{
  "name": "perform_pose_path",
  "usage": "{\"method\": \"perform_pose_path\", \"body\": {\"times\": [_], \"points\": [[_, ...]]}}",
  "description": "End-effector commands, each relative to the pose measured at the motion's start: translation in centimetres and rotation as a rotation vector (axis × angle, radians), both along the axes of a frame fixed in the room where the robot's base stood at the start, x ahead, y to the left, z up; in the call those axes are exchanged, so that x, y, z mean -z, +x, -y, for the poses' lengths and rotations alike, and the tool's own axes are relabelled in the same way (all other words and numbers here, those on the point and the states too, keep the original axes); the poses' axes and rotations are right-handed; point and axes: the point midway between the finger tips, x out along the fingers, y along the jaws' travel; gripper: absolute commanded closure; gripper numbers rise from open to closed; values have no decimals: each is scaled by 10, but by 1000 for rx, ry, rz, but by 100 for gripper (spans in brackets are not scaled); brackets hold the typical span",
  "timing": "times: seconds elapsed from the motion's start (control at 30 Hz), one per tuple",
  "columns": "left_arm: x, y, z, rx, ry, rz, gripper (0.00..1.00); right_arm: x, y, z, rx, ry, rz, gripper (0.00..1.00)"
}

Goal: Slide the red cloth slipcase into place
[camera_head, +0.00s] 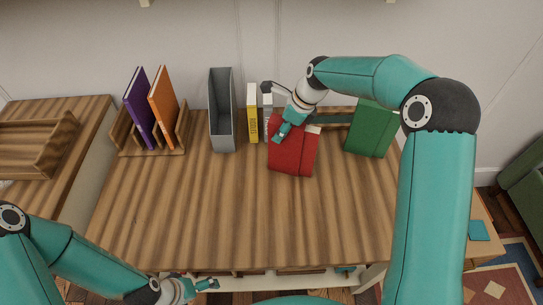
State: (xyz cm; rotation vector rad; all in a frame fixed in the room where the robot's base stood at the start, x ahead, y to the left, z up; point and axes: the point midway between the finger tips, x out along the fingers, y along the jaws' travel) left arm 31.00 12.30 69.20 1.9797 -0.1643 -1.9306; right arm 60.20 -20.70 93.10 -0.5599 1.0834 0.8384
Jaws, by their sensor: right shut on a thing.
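The red cloth slipcase (293,157) is right of the middle, at the back part of the wooden bench. It looks slightly tilted. My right gripper (278,112) is shut on its upper left part, with one teal fingertip across its front face. The gripper hides that corner, and I cannot tell whether the slipcase's lower edge touches the bench. My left gripper (205,286) is low at the front edge of the bench, away from the slipcase. Its fingers are too small to tell open from shut.
A yellow book (252,118) and a pale one stand just left of the slipcase, beside a grey file box (223,125). A green case (371,132) stands at the right. A wooden rack (166,150) holds purple and orange books. The bench front (220,210) is clear.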

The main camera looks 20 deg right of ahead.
Motion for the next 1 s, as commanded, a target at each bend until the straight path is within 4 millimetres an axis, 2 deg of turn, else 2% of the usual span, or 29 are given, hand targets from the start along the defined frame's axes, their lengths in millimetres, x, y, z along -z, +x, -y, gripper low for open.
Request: {"method": "perform_pose_path", "body": {"times": [1.0], "points": [[0, 0, 0, 0, 0, 0, 0, 0, 36, 60, 0, -1, 1, 100]]}}
